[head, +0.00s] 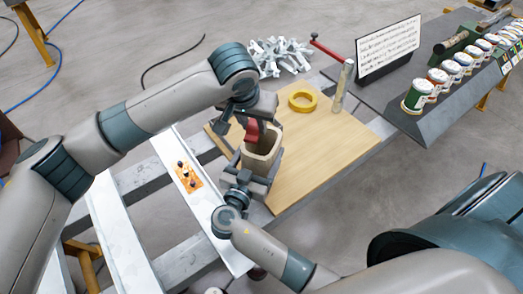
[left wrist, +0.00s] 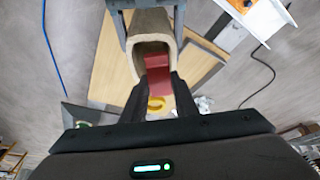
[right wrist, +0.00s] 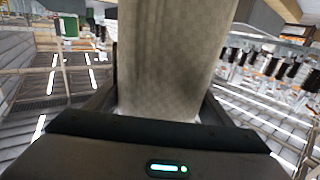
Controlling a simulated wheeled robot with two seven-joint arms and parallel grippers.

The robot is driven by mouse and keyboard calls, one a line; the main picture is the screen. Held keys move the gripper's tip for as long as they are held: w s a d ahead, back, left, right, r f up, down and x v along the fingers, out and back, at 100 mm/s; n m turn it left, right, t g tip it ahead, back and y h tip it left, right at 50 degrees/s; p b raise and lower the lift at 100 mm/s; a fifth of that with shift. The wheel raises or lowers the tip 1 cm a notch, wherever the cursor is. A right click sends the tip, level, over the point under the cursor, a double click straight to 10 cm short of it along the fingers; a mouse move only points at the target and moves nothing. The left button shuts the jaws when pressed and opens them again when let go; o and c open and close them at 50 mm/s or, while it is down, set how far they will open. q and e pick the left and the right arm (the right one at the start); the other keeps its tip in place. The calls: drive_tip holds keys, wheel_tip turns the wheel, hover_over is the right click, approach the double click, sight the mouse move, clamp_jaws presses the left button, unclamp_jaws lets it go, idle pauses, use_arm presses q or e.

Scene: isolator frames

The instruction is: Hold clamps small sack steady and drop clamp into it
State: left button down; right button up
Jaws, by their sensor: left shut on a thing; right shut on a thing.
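The small beige sack (head: 259,160) is upright with its mouth open, above the near-left part of the wooden board. My right gripper (head: 255,183) is shut on the sack; the sack's woven side fills the middle of the right wrist view (right wrist: 172,60). My left gripper (head: 247,120) is shut on a red clamp (head: 251,131) at the sack's mouth. In the left wrist view, the clamp (left wrist: 158,78) overlaps the sack's rim (left wrist: 150,40) between my left fingers (left wrist: 155,88). I cannot tell how deep the clamp reaches into the sack.
The wooden board (head: 330,150) carries a yellow ring (head: 302,97) and an upright clear cylinder (head: 342,88). A pile of white-grey pieces (head: 281,57) lies behind. A sign (head: 388,46) and several cans (head: 419,95) stand on the dark bench at right. An orange card (head: 188,175) lies left.

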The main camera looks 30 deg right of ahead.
use_arm(q)
drive_tip(key=shift+f, duration=0.1)
drive_tip(key=c, duration=1.3)
unclamp_jaws()
drive_tip(key=shift+c, duration=0.2)
drive_tip(key=v, duration=1.2)
